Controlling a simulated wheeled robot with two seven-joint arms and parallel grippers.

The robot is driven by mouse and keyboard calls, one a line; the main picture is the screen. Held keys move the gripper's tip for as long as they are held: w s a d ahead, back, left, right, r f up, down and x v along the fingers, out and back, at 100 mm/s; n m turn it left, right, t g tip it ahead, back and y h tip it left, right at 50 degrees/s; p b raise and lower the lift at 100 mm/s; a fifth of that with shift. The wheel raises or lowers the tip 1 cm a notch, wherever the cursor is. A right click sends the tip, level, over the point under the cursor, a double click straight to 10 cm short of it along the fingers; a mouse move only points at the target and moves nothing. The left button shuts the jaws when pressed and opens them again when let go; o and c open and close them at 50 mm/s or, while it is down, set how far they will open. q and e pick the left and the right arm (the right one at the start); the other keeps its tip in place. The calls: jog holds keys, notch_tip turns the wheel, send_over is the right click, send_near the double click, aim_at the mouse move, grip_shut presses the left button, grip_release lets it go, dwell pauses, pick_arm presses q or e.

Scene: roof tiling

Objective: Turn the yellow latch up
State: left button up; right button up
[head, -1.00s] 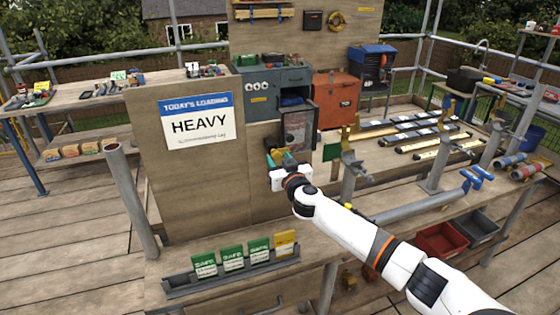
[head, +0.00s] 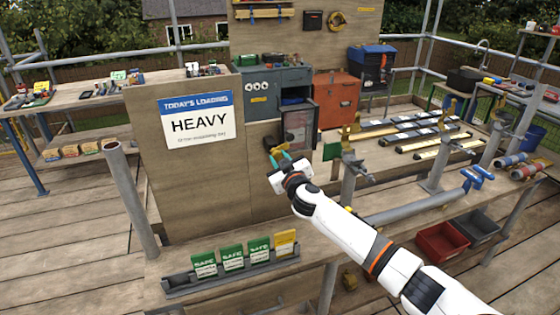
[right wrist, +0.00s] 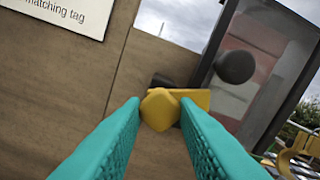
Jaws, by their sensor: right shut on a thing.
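The yellow latch (right wrist: 160,108) is on the wooden panel beside the door of the grey cabinet. It has a rounded knob in front and a flat bar (right wrist: 198,97) that reaches right, roughly level in the right wrist view, over the edge of the door (right wrist: 262,70). My right gripper (right wrist: 160,112) has its teal fingers shut on the knob, one on each side. In the head view my right gripper (head: 282,160) is at the panel just below the open-fronted cabinet; the latch is too small there to read its angle. My left gripper is not in view.
A round dark knob (right wrist: 235,66) sits on the door close above the bar. A "HEAVY" sign (head: 198,121) is on the panel to the left. A rack of green and yellow cards (head: 232,277) lies below. A post with a clamp (head: 349,170) stands right of my wrist.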

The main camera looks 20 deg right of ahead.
jog(key=n, duration=1)
jog(key=shift+p, duration=0.4)
jog(key=shift+n+p, duration=0.3)
jog(key=shift+n, duration=1.5)
jog(key=o, duration=1)
jog(key=s+b, duration=0.1)
jog(key=s, duration=1.1)
jog(key=shift+d, duration=0.2)
jog(key=shift+f, duration=0.1)
